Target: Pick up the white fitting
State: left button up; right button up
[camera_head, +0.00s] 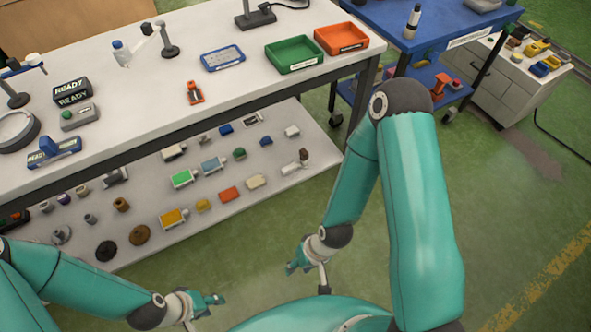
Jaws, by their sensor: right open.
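No single thing stands out clearly as the white fitting. Small pale pieces lie on the lower shelf: a white block (292,131) near its right end, a white cylinder (291,168) with a brown end, and a cream block (256,181). I cannot tell which of these is the fitting. My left gripper (212,301) is low at the bottom, over the floor in front of the shelf; its jaw state is unclear. My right gripper (293,266) is open and empty, over the floor below the shelf's right part, apart from all the pieces.
The white bench top (260,85) overhangs the lower shelf (215,182). It carries green (293,55) and orange (342,39) trays, a red tool (194,92) and a blue-framed panel (223,58). A blue cart (440,25) stands right. The green floor (270,240) before the shelf is clear.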

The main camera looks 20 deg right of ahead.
aim_at(287, 170)
jog(key=z, duration=0.05)
jog(key=i, duration=0.9)
jog(key=u, duration=0.1)
